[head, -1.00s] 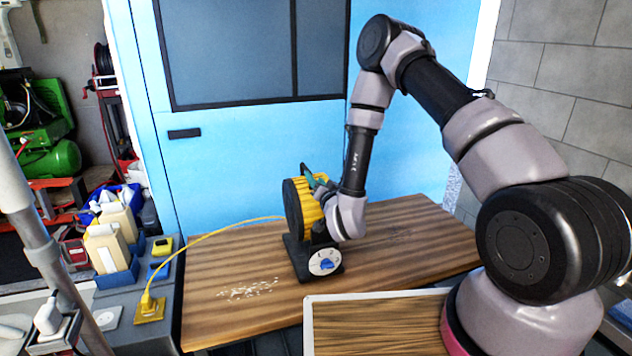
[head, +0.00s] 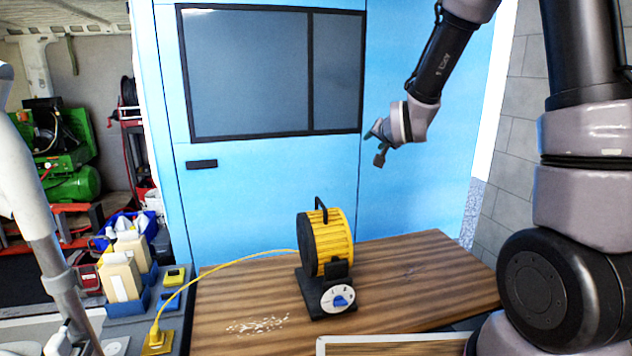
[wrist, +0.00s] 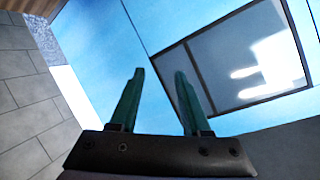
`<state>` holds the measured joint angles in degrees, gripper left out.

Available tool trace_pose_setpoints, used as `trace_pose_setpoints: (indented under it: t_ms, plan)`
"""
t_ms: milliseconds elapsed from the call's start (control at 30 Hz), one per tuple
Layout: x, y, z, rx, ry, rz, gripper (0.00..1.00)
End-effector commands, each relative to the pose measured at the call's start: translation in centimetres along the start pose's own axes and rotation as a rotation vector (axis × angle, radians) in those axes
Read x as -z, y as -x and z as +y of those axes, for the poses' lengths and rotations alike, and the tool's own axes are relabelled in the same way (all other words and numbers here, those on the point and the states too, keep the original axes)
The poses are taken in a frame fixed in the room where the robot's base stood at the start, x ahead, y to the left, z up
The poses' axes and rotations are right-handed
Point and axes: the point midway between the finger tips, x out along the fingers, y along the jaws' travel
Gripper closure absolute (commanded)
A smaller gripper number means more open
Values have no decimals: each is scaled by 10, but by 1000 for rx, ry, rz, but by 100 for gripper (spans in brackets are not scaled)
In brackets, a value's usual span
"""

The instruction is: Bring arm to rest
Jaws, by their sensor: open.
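My gripper (head: 376,146) is raised in front of the blue door, above and to the right of the yellow and black drum-shaped machine. In the wrist view, its two green fingers (wrist: 157,95) stand apart with nothing between them. The yellow machine (head: 340,240) stands upright on the wooden table, with a black handle on top. A white dial with a blue knob (head: 340,298) is on its base. My gripper is well clear of the machine.
The wooden table (head: 430,275) has free room right of the machine. Pale debris (head: 258,325) lies at its front left. A yellow cable runs to a yellow socket (head: 157,342). Blue bins (head: 144,290) stand at the left. A grey block wall (head: 508,160) is at the right.

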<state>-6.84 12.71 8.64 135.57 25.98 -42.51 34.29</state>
Motion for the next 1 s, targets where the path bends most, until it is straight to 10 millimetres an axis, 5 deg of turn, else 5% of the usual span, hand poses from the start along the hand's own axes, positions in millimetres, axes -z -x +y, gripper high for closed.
trace_pose_setpoints:
  t_ms: [100, 333, 700, 833, 1000]
  plan:
    - [27, 46, 1, -42, 12, -61, 53]
    - [48, 145, 14, -118, 44, -214, 53]
    - [24, 307, 41, -189, 60, -451, 53]
    - [14, 334, 46, -196, 57, -498, 53]
    - [9, 345, 48, -199, 55, -519, 53]
